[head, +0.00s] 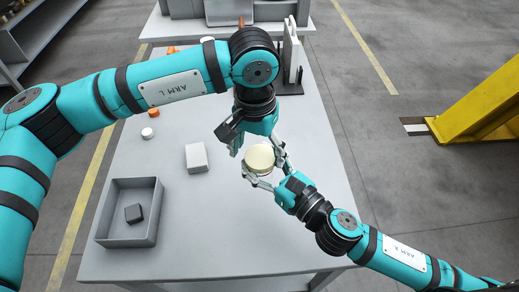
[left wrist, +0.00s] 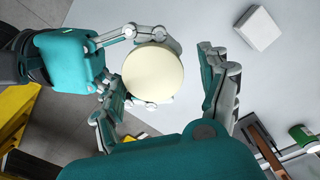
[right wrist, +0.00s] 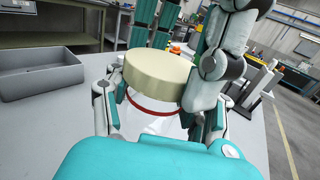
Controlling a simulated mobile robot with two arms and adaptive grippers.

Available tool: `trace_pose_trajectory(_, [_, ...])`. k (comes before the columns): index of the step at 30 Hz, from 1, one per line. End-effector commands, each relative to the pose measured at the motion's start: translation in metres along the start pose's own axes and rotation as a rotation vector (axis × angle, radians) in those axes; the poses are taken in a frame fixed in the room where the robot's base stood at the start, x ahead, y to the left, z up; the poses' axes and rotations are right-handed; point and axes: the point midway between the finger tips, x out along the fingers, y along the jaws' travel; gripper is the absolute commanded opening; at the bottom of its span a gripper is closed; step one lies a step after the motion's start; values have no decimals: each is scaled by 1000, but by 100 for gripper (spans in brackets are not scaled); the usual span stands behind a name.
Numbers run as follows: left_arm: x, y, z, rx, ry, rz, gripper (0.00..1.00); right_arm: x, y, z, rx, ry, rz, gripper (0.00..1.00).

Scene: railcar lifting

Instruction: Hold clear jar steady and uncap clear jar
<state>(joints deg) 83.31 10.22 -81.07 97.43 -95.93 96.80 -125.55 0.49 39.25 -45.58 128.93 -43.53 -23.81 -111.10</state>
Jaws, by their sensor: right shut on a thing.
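The clear jar (right wrist: 158,124) stands upright on the table with a wide cream lid (head: 259,157) on it. A red ring (right wrist: 150,106) shows just below the lid in the right wrist view. My right gripper (head: 268,170) is shut on the jar from the front right, its fingers on either side. My left gripper (head: 240,143) comes down from above and behind, with its fingers spread apart. In the left wrist view the lid (left wrist: 152,73) lies between these fingers, closer to the left one, with a gap to the right one. The lid hides most of the jar from above.
A white box (head: 196,157) lies left of the jar on the grey table (head: 180,240). A grey bin (head: 152,228) holding a dark block (head: 133,213) stands at the front left. A small white-topped item (head: 147,132) is farther back.

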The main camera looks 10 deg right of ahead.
Motion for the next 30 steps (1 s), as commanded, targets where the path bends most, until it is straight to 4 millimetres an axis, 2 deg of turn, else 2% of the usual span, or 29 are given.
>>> trace_pose_trajectory(10, [-5,3,1,8,0,4,79,0,-1,0,-1,-1,-2,0])
trace_pose_trajectory(19, [-41,3,1,10,-1,4,79,1,-1,0,-1,-1,-3,0])
trace_pose_trajectory(21, [-46,4,2,17,-3,4,71,1,-1,0,-1,-1,-3,0])
trace_pose_trajectory(22, [-48,5,2,30,-3,5,70,1,-1,0,-1,-1,-3,0])
trace_pose_trajectory(27, [-71,15,5,205,-4,0,70,1,-1,0,-1,-1,-3,0])
trace_pose_trajectory(30, [-77,18,7,275,-9,-4,70,1,-1,0,-1,-1,-3,0])
